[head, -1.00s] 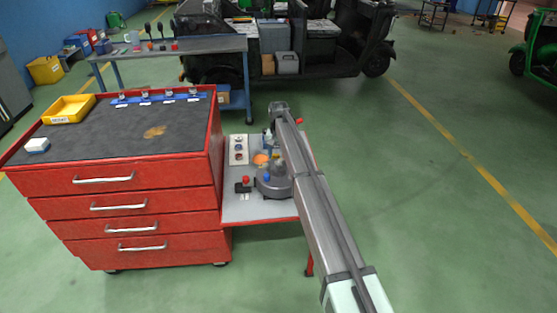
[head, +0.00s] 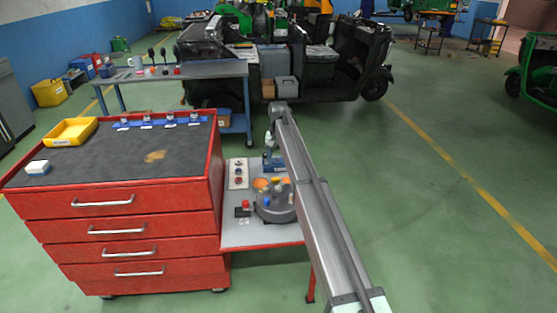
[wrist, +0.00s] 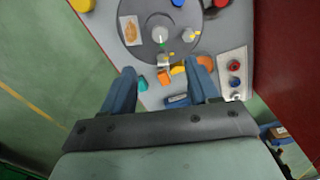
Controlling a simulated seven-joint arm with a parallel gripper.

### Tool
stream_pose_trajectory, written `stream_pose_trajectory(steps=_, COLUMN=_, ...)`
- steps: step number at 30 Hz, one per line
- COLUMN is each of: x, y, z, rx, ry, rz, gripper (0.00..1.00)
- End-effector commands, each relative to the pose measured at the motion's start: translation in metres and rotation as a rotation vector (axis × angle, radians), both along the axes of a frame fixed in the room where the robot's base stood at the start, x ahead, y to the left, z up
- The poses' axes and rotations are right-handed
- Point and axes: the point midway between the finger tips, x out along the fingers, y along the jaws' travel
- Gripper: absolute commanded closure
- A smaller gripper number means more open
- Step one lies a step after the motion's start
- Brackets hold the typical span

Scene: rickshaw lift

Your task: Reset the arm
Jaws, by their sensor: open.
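My gripper (wrist: 165,75) is open in the wrist view, its two blue-grey fingers apart with nothing held between them. It points down over the small side table. A round grey turntable (wrist: 160,30) with a central knob lies ahead of the fingertips. In the head view my arm reaches up from the bottom right. The gripper cannot be made out there behind the arm.
The turntable also shows on the side table (head: 262,236), beside a red drawer cabinet (head: 120,230). A switch panel (wrist: 233,75) lies right of the fingers. A yellow tray (head: 70,132) and white box (head: 37,167) sit on the cabinet. Green floor (head: 430,200) is open at right.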

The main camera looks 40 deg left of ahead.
Motion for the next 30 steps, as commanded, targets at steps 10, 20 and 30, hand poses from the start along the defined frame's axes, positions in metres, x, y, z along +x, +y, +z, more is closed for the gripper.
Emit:
stream_pose_trajectory(steps=10, x=0.0, y=0.0, z=0.0, rx=0.0, ry=0.0, rz=0.004, gripper=0.4)
stream_pose_trajectory(steps=20, x=0.001, y=0.002, z=0.0, rx=0.096, ry=-0.097, rz=0.151, gripper=0.4)
stream_pose_trajectory(steps=30, x=-0.061, y=-0.071, z=-0.055, rx=0.139, ry=-0.155, rz=0.237, gripper=0.4)
